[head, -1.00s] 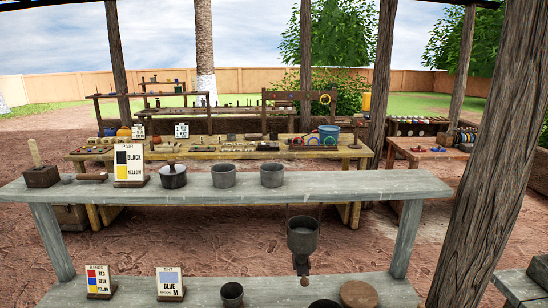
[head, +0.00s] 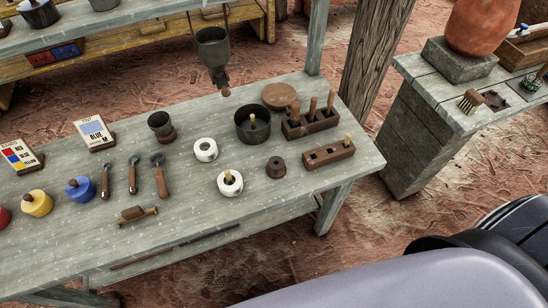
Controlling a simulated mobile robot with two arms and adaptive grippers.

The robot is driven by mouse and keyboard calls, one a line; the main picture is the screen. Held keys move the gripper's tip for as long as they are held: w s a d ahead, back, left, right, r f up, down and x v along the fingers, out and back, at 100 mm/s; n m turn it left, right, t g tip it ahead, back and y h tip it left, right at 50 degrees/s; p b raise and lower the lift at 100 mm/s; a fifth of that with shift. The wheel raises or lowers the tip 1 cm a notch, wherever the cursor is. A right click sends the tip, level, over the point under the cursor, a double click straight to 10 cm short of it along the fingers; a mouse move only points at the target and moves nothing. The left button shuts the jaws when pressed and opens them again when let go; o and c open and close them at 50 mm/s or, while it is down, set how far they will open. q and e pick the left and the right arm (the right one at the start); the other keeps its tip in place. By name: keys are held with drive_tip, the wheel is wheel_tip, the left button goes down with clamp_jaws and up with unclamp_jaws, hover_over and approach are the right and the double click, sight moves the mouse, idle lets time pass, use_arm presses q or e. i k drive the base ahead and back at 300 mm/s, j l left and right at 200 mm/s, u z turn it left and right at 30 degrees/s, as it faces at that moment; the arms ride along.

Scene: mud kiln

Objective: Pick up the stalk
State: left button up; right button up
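I cannot tell for sure which thing is the stalk. A short pale yellow stick (head: 349,139) stands upright at the right end of a wooden block with holes (head: 322,157). Other short sticks show in a white jar (head: 230,190) and in a dark round pot (head: 243,136). Several brown pegs (head: 312,106) stand in a second wooden block (head: 298,131) behind the first. All are on the grey plank table (head: 205,235). Neither gripper is in view. My own grey and black parts fill the bottom right.
Yellow (head: 38,207) and blue (head: 80,194) pots, dark-handled tools (head: 133,178), a small roller (head: 132,216) and a white ring-shaped jar (head: 205,145) stand on the table. A dark funnel (head: 213,48) hangs above. A wooden post (head: 375,45) and a stone-topped bench (head: 430,115) are at right.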

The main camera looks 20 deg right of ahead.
sight(347, 142)
drive_tip(key=i+l+z, duration=0.1)
drive_tip(key=l+z, duration=0.35)
drive_tip(key=i+l+z, duration=0.2)
drive_tip(key=z, duration=0.3)
drive_tip(key=j+u, duration=0.2)
drive_tip(key=u, duration=0.15)
drive_tip(key=i+l, duration=0.05)
